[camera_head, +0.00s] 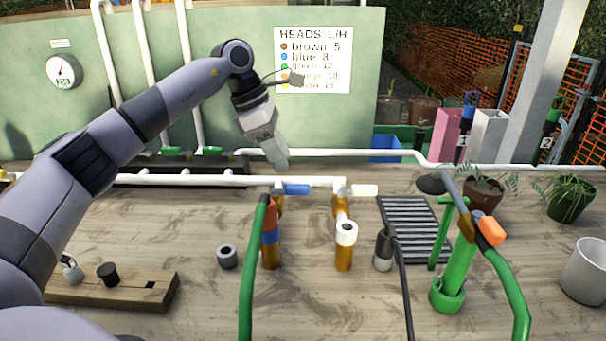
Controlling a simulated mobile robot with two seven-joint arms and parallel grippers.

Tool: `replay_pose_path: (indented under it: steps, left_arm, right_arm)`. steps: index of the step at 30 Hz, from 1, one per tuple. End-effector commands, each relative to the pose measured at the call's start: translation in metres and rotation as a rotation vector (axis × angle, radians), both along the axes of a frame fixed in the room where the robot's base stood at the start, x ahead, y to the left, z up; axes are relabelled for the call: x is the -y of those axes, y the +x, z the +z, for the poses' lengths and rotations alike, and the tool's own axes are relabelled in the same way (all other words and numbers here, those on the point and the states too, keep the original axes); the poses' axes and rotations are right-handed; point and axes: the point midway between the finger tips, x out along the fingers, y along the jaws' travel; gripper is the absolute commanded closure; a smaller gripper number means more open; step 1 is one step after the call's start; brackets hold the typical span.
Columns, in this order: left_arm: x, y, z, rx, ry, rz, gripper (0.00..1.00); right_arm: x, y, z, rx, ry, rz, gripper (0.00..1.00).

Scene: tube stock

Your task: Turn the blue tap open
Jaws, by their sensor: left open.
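The blue tap (297,189) is a flat blue lever on a brass valve at the white pipe, pointing right along the pipe. A green hose and a brass outlet with a blue and red band hang below it. My left gripper (279,164) points down just above and behind the blue lever, seemingly apart from it. Its jaws are open with nothing visible between them, though the fingers look close together from this angle. My right gripper is not in view.
A white tap lever (365,190) sits to the right on the same white pipe (215,181). A green stand (458,265) with hose, a black grate (412,228) and a grey cup (587,270) stand right. A wooden block (120,290) lies left. A sign board (314,60) is behind.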

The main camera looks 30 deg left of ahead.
Motion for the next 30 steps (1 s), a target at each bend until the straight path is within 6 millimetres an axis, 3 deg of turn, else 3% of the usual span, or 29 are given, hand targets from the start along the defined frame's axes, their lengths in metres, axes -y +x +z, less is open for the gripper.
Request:
replay_pose_path:
  steps: [12,24,28,30]
  left_arm:
    - [0.02,0.011,-0.054,-0.004,0.0,-0.002,0.55]
    - [0.023,0.013,-0.063,0.0,0.0,-0.001,0.55]
    - [0.023,0.013,-0.063,0.0,0.0,-0.001,0.98]
    - [0.023,0.013,-0.063,0.0,0.0,-0.001,1.0]
  right_arm:
    - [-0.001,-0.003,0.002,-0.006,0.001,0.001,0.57]
    - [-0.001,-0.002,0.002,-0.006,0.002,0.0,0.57]
    - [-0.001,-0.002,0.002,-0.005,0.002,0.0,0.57]
    - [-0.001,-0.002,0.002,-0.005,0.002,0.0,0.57]
